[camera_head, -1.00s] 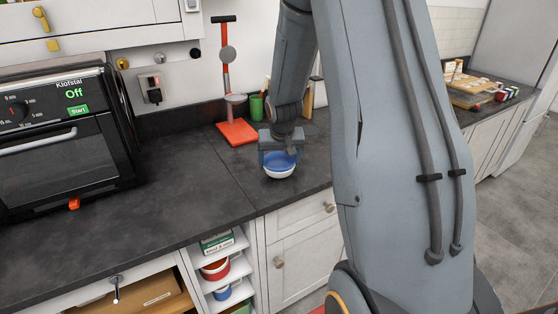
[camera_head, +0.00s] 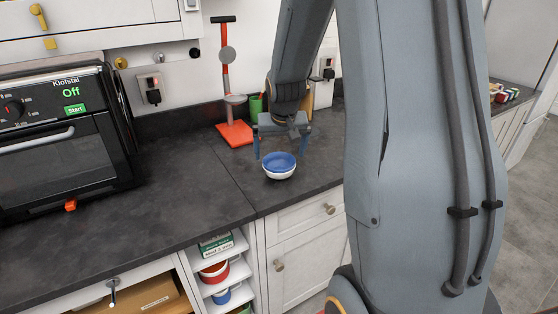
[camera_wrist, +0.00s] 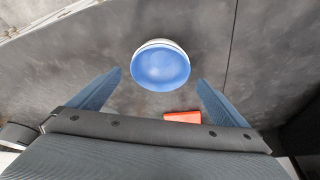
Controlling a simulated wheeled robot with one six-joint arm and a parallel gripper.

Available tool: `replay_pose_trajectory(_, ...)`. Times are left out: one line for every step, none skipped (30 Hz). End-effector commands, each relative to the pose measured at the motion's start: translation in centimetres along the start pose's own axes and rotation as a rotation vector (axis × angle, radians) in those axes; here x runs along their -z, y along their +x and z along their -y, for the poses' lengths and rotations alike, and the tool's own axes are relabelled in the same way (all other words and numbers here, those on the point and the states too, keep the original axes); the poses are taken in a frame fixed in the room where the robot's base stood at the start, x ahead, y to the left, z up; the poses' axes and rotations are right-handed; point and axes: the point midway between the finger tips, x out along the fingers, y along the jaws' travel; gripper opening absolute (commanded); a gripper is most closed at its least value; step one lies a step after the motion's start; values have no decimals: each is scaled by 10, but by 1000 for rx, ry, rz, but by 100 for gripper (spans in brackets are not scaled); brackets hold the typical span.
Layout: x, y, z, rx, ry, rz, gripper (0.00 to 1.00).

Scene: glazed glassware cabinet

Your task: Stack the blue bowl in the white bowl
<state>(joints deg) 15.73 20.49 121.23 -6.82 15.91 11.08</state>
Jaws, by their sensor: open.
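The blue bowl (camera_head: 280,161) sits inside the white bowl (camera_head: 279,174) on the dark counter. Only the white bowl's outer side and rim show below the blue one. In the wrist view the blue bowl (camera_wrist: 160,69) fills most of the white bowl, whose rim (camera_wrist: 158,42) shows along the far edge. My gripper (camera_head: 282,155) is open and empty, above and behind the bowls. In the wrist view its two fingers (camera_wrist: 160,83) are spread wide, apart from the bowls on both sides.
A black oven (camera_head: 60,140) stands on the counter at left. An orange-based stand (camera_head: 236,134) and a green cup (camera_head: 256,106) are behind the bowls. An open shelf (camera_head: 222,270) holds containers below. The counter left of the bowls is clear.

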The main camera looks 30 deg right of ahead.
Motion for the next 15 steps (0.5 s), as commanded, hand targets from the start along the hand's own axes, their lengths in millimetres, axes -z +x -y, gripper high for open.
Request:
replay_pose_trajectory(0,-8,0,1,1,-3,97)
replay_pose_trajectory(0,-13,0,1,0,-3,97)
replay_pose_trajectory(0,-19,0,1,0,-4,97)
replay_pose_trajectory(1,-23,0,0,0,-3,97)
replay_pose_trajectory(0,-28,0,0,-1,-3,97)
replay_pose_trajectory(1,-33,0,1,0,-4,97)
replay_pose_trajectory(0,-37,0,0,0,-3,97)
replay_pose_trajectory(0,-40,0,0,0,-3,97)
replay_pose_trajectory(1,-45,0,0,0,-3,97)
replay_pose_trajectory(0,-47,0,0,0,-2,97)
replay_pose_trajectory(0,-50,0,0,0,-1,97)
replay_pose_trajectory(0,-52,0,0,0,-1,97)
replay_pose_trajectory(0,-54,0,1,0,-2,97)
replay_pose_trajectory(0,-56,0,1,0,-1,97)
replay_pose_trajectory(-3,-57,2,2,-4,3,97)
